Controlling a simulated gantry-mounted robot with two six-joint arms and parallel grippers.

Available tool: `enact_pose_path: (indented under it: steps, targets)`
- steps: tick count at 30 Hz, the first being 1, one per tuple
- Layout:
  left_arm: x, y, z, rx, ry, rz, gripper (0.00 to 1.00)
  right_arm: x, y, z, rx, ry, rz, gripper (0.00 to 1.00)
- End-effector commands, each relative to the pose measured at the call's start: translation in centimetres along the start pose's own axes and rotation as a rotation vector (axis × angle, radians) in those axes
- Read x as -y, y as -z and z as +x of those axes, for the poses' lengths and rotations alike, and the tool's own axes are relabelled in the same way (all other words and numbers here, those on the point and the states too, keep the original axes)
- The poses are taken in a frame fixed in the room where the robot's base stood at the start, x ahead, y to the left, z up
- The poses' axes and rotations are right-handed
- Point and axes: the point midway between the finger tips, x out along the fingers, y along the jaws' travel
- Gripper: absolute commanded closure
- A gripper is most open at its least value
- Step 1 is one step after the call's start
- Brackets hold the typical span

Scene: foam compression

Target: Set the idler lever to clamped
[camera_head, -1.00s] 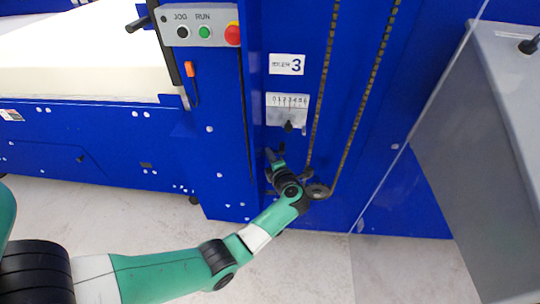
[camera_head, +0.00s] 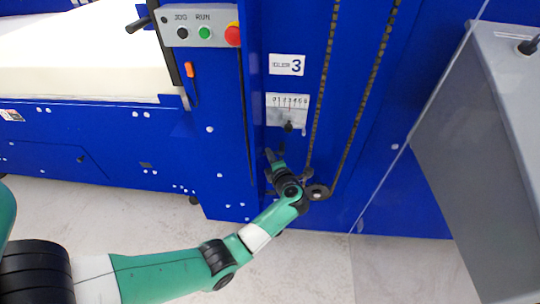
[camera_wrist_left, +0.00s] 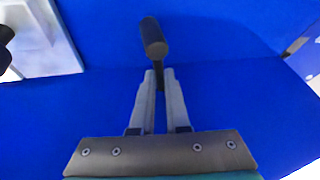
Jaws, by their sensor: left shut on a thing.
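The idler lever shows in the left wrist view as a dark handle (camera_wrist_left: 153,38) with a rounded end, standing out in front of the blue machine panel. My left gripper (camera_wrist_left: 159,80) is shut on the lever's thin dark stem, just below the thick handle. In the head view my left gripper (camera_head: 273,160) is at the blue panel, below the scale plate (camera_head: 287,111) with its numbers and dark pointer knob. The gripper and wrist mostly hide the lever there. My right gripper is not in view.
A label with a 3 (camera_head: 287,65) sits above the scale. A chain (camera_head: 362,95) runs down to a sprocket (camera_head: 317,192) close beside my left wrist. The button box (camera_head: 200,24) is at upper left. A grey cabinet (camera_head: 470,140) stands at right.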

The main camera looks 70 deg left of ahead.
Motion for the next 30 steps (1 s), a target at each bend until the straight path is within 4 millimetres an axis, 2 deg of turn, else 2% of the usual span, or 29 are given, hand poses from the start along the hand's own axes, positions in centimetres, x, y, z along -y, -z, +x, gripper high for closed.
enact_pose_path:
  steps: [8, 21, 30]
  targets:
    - [-0.1, 0.0, -0.1, 0.019, 0.042, -0.087, 1.0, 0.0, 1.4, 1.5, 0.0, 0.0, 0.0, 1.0]
    - [1.1, -0.3, 0.1, 0.081, 0.173, -0.373, 1.0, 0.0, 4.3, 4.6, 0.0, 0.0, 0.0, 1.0]
    - [1.8, -0.6, 0.1, 0.111, 0.234, -0.508, 1.0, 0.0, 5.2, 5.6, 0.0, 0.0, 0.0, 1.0]
